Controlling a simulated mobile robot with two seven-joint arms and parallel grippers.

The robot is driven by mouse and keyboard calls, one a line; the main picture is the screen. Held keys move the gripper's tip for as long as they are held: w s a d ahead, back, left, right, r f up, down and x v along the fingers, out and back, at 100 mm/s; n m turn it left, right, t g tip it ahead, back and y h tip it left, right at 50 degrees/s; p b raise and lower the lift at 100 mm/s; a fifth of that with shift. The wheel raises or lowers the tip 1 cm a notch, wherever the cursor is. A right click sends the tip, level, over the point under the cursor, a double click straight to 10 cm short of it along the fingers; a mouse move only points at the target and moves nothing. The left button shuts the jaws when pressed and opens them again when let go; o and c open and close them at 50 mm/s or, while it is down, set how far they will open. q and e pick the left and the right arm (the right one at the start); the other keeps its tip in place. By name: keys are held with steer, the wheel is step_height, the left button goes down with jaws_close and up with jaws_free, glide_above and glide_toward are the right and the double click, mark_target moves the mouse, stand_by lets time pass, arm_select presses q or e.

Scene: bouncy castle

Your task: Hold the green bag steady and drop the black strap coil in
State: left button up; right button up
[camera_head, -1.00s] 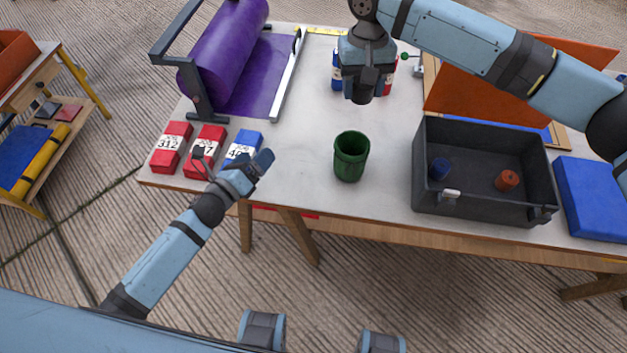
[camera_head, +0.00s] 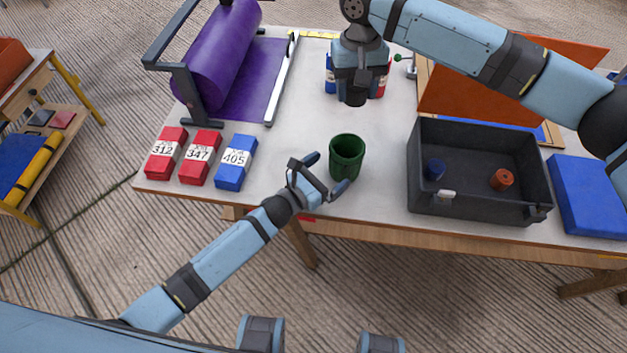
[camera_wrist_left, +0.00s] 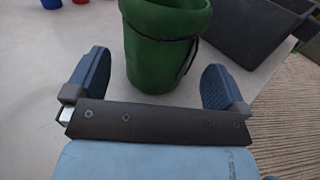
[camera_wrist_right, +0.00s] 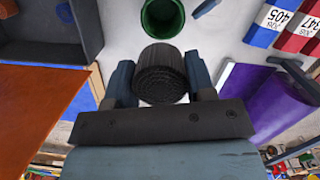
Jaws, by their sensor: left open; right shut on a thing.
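The green bag (camera_head: 346,160) stands upright and open-topped near the table's front edge. It also shows in the left wrist view (camera_wrist_left: 160,50). My left gripper (camera_head: 326,172) is open, with its fingers at either side of the bag's near side; in the left wrist view its fingers (camera_wrist_left: 158,85) appear apart from the bag. My right gripper (camera_head: 352,98) is above the table behind the bag. In the right wrist view it is shut on the black strap coil (camera_wrist_right: 161,74), a ribbed dark roll. The bag (camera_wrist_right: 162,15) lies beyond the coil there.
A dark grey bin (camera_head: 480,205) with a blue and an orange roll stands to the right. Red and blue numbered blocks (camera_head: 236,163) lie to the left. A purple roll (camera_head: 218,50) on a stand is at the back left. Table between blocks and bag is clear.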

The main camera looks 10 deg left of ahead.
mark_target(355, 151)
arm_select(q)
steer(key=x, duration=0.6)
steer(key=c, duration=1)
steer(key=shift+o, duration=0.2)
arm_select(e)
step_height(355, 151, down, 13)
stand_by(0.8)
steer(key=o, duration=1)
steer(key=r, duration=0.4)
steer(key=w+r, duration=0.1)
steer(key=r, duration=0.7)
steer(key=shift+w+a, duration=0.25)
steer(key=shift+w, duration=0.1)
